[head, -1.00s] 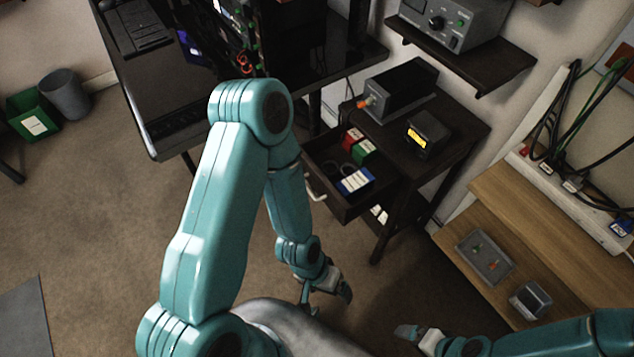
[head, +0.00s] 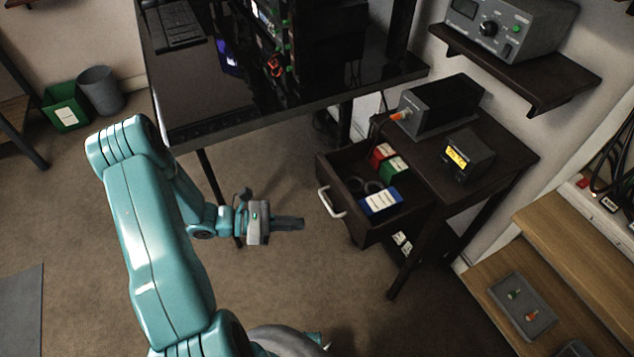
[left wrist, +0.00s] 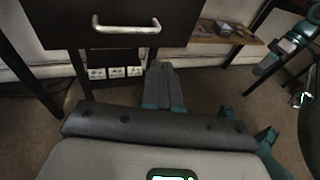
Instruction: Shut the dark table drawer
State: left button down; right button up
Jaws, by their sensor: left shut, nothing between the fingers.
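The dark table drawer (head: 356,228) is pulled open from the small dark table (head: 500,160), with a pale bar handle (head: 331,203) on its front. Inside it are a red box, a green box, a blue-and-white box (head: 381,201) and dark rings. My left gripper (head: 301,224) is shut and empty, in front of the drawer and a little left of the handle, apart from it. In the left wrist view the drawer front (left wrist: 125,30) and handle (left wrist: 126,28) show ahead of the shut fingers (left wrist: 162,72). My right gripper is not in the head view.
A black desk (head: 200,105) stands behind left. A wooden bench (head: 480,285) with a grey tray (head: 523,307) is at right. The floor before the drawer is clear.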

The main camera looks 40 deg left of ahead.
pick_arm(q)
jog(key=a+r+n+t+y, duration=0.3)
jog(key=a+n+t+y, duration=0.15)
jog(key=a, duration=0.55)
send_near(324, 169)
jog(key=shift+m+t+h, duration=0.35)
jog(key=x, duration=0.4)
jog(key=f+b+x, duration=0.1)
jog(key=x, duration=0.1)
jog(key=shift+w, duration=0.45)
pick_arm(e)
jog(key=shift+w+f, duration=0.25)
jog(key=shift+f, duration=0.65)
pick_arm(q)
jog(key=shift+w, duration=0.1)
jog(key=b+x, duration=0.4)
jog(key=x, duration=1.1)
jog(key=shift+w+d, duration=0.15)
jog(key=shift+w, duration=0.1)
jog(key=shift+w+d+r, duration=0.1)
jog(key=shift+w+d, duration=0.1)
jog(key=shift+w, duration=0.3)
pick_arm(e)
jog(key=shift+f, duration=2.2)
pick_arm(q)
jog(key=shift+s+a, duration=0.1)
